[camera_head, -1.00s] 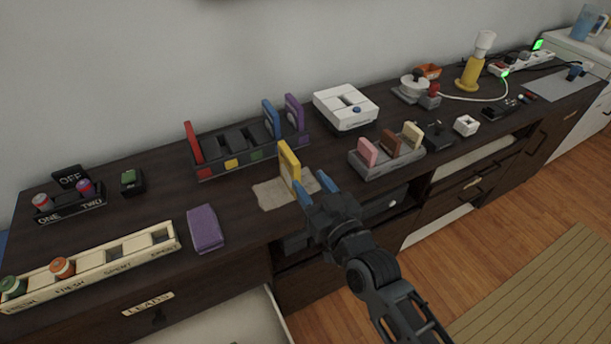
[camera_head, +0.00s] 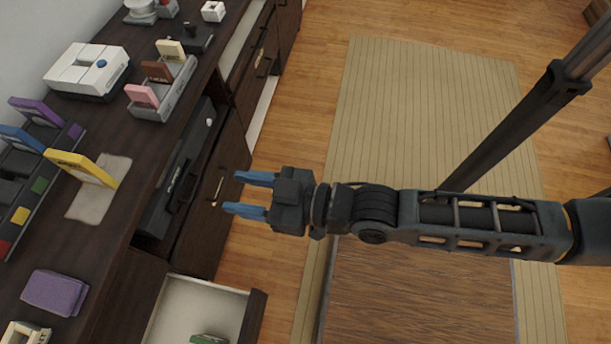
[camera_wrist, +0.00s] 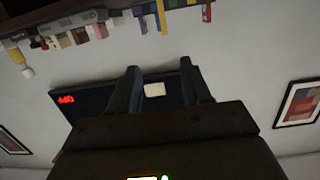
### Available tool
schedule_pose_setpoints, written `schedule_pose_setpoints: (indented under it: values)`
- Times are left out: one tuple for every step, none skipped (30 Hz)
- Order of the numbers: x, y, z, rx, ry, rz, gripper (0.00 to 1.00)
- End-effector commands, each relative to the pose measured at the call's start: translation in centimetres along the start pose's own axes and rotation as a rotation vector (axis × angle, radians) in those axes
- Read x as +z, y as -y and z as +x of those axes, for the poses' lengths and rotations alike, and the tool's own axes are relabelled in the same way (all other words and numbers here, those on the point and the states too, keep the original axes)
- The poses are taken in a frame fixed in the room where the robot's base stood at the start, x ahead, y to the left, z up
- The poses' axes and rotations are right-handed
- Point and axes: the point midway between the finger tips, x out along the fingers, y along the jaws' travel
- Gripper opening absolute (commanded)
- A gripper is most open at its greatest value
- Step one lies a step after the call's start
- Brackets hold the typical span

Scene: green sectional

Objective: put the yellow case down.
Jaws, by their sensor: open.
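The yellow case (camera_head: 82,167) stands on edge on a beige cloth (camera_head: 98,203) on the dark cabinet top, in the head view. My gripper (camera_head: 246,193) is open and empty, with its blue fingers pointing left toward the cabinet. It is to the right of the case, apart from it, out past the cabinet's front edge. In the wrist view my two dark fingers (camera_wrist: 157,88) are spread with nothing held between them. A small yellow upright thing there may be the case, but I cannot tell surely.
A rack (camera_head: 38,187) with purple and blue cases stands left of the cloth. A grey holder (camera_head: 172,95) has pink, brown and cream cases. An open drawer (camera_head: 195,310) juts out below.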

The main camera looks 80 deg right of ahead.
Motion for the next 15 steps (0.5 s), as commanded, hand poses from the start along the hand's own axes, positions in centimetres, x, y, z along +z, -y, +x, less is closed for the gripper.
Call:
schedule_pose_setpoints:
  values:
    - [-0.3, 0.0, -2.5, -0.001, 0.020, -0.002, 0.48]
    - [-0.6, -0.1, -3.7, -0.001, 0.029, -0.001, 0.48]
    - [-1.0, -0.1, -5.3, -0.002, 0.041, -0.003, 0.48]
    - [-1.5, -0.1, -6.4, -0.002, 0.049, -0.002, 0.48]
    - [-1.9, -0.1, -7.5, -0.003, 0.056, -0.003, 0.48]
    - [-2.5, -0.1, -8.9, -0.005, 0.067, -0.003, 0.48]
    - [-3.0, -0.1, -9.9, -0.006, 0.075, -0.003, 0.48]
    - [-3.5, -0.1, -10.7, -0.007, 0.082, -0.005, 0.48]
    - [-4.1, -0.1, -11.8, -0.009, 0.091, -0.004, 0.48]
    - [-4.5, -0.1, -12.5, -0.010, 0.097, -0.004, 0.48]
    - [-5.0, -0.1, -13.1, -0.011, 0.102, -0.005, 0.48]
    - [-5.4, -0.1, -13.8, -0.013, 0.108, -0.005, 0.48]
    - [-5.8, -0.1, -14.2, -0.013, 0.111, -0.005, 0.48]
    - [-6.1, -0.1, -14.6, -0.014, 0.115, -0.005, 0.48]
    - [-6.4, -0.1, -14.9, -0.015, 0.119, -0.005, 0.48]
